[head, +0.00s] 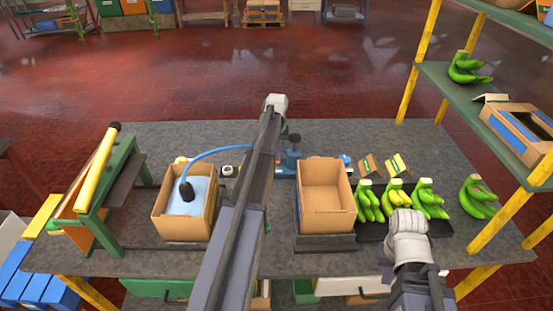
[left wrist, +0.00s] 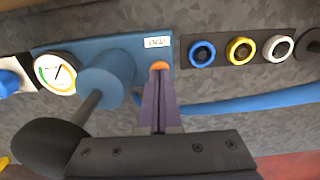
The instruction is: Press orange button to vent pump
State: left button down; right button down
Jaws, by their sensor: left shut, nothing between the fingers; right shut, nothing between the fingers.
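In the left wrist view, the orange button (left wrist: 160,65) sits on the blue pump body (left wrist: 105,53), below a small white label. My left gripper (left wrist: 158,76) is shut and empty, its fingertips overlapping the button's lower edge; I cannot tell whether they touch it. A round gauge (left wrist: 55,73) is on the pump's left part. In the head view the pump (head: 290,160) is partly hidden behind my left arm, which also hides my left gripper and the button. My right arm reaches in at the lower right; its fingers do not show.
A blue hose (head: 222,148) runs into the left cardboard box (head: 182,228). An open box (head: 325,198) stands right of the pump, beside banana bunches on a black tray (head: 375,229). Blue, yellow and white ringed knobs (left wrist: 240,51) sit right of the button. A shelf (head: 460,85) stands at the right.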

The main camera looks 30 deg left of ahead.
notch_tip(320, 180, up, 8)
jog(key=p, duration=0.7)
jog(key=shift+f, duration=0.2)
